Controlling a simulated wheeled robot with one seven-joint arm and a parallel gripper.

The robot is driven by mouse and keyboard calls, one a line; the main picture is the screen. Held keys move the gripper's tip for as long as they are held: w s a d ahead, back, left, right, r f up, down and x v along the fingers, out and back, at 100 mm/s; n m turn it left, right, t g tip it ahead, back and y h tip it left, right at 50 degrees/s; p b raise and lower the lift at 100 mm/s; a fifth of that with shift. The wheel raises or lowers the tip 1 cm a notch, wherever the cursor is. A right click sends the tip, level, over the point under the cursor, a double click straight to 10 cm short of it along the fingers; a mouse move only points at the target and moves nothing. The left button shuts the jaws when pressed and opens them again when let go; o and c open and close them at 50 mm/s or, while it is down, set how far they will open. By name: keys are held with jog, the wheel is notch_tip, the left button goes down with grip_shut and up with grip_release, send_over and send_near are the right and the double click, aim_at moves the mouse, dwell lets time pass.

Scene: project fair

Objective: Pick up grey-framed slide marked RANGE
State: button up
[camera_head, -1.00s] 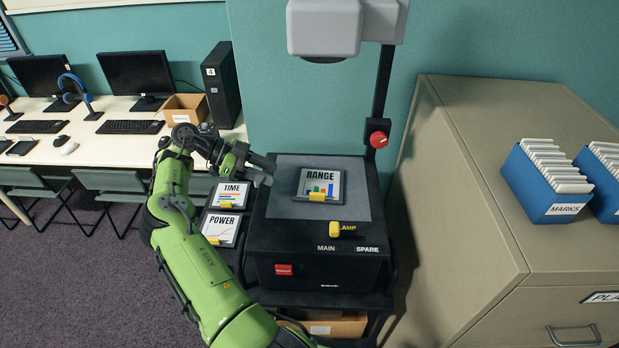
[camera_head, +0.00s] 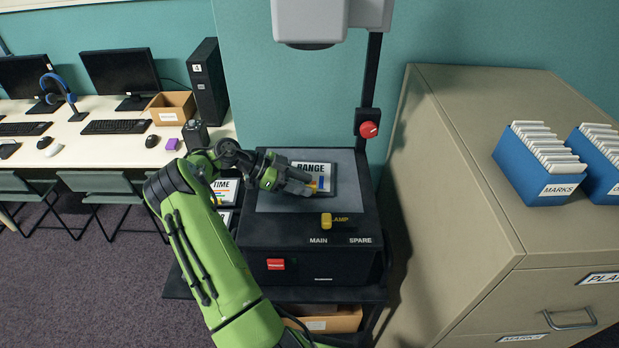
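The grey-framed slide marked RANGE (camera_head: 316,168) lies on the grey top plate of the black projector (camera_head: 262,203). It shows a bar chart and has a yellow tab (camera_head: 322,184) at its lower edge. My gripper (camera_head: 306,188) comes in from the left, and its tip is over the lower part of the slide, close to the yellow tab. The arm hides the slide's lower left part. The fingers are too small and overlapped to tell whether they are open or shut, or touching the tab.
The slide marked TIME (camera_head: 223,188) and another slide sit left of the projector, partly behind my arm. The projector head (camera_head: 310,22) hangs above on a post with a red knob (camera_head: 369,129). A yellow lamp switch (camera_head: 326,221) is in front. A beige cabinet (camera_head: 450,200) stands right.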

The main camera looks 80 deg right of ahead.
grip_shut()
